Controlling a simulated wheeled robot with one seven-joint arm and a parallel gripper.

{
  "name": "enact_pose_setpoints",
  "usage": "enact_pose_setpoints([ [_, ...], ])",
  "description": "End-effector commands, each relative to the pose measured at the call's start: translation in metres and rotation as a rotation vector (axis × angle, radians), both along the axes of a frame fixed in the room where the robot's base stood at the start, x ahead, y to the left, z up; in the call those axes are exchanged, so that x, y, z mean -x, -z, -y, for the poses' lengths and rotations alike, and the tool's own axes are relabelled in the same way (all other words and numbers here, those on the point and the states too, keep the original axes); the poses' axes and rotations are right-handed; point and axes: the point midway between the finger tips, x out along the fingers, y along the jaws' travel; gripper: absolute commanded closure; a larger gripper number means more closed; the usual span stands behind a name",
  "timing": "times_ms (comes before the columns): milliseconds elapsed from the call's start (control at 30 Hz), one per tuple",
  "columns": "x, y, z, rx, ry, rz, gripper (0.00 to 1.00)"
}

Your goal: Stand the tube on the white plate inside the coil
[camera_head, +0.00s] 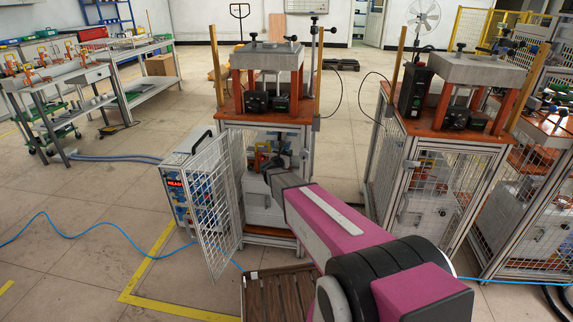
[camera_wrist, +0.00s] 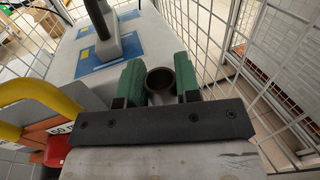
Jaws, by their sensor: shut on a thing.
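My gripper (camera_wrist: 158,82) has two green finger pads closed on the sides of a dark, round, open-topped tube (camera_wrist: 160,80). The tube's rim shows in the wrist view, between the pads. Its lower end is hidden, so I cannot tell whether it touches anything. I cannot clearly make out the coil or the white plate in either view.
A pale box top with blue labels (camera_wrist: 105,50) and a dark upright post lies beyond my gripper. A yellow curved bar (camera_wrist: 40,90) is close on the left, and wire mesh (camera_wrist: 235,60) on the right. The cage door (camera_head: 213,215) stands open beside a unit with a red display (camera_head: 175,183).

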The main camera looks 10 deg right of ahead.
Motion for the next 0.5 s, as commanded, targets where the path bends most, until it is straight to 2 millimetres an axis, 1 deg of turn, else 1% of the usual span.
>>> enact_pose_setpoints([
  [33, -0.001, 0.008, 0.000, 0.002, 0.000, -0.002, 1.00],
  [167, 0.000, 0.017, 0.000, 0.001, 0.000, -0.001, 1.00],
  [400, -0.001, 0.047, 0.000, 0.002, 0.000, -0.001, 1.00],
  [500, 0.000, 0.049, 0.000, 0.001, 0.000, 0.000, 1.00],
])
